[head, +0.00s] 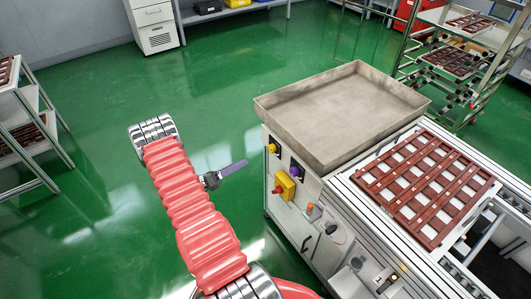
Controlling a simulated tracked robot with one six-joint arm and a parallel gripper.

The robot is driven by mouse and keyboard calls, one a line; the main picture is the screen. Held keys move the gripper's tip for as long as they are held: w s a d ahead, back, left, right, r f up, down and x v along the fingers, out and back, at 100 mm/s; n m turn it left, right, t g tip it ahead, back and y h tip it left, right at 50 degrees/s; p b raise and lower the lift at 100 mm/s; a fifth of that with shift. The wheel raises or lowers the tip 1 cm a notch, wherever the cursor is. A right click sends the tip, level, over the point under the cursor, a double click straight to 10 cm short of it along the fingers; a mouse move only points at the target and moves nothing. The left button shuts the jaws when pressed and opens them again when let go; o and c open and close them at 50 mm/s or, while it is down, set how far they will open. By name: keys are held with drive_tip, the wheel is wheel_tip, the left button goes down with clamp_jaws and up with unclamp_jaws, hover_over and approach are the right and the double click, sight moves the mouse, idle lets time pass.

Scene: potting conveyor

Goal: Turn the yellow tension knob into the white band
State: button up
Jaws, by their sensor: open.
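The machine's white end panel carries a small yellow knob (272,148) near its top left corner, on a dark plate. The knob's pointer and a white band around it are too small to make out. My gripper (234,168) shows as a dark wrist piece and a purple-grey finger, sticking out to the right from behind my red-sleeved arm. It is open and empty, left of the panel and apart from the yellow knob. The rest of my gripper is hidden by the arm.
Green floor left of the panel is clear.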

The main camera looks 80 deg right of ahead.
sight(270, 149)
drive_tip(key=x, duration=1.3)
drive_tip(key=shift+s+d, duration=0.25)
drive_tip(key=shift+s, duration=0.05)
drive_tip(key=shift+c, duration=0.3)
drive_tip(key=c, duration=0.9)
drive_tip(key=shift+a, duration=0.15)
drive_tip(key=shift+c, duration=0.5)
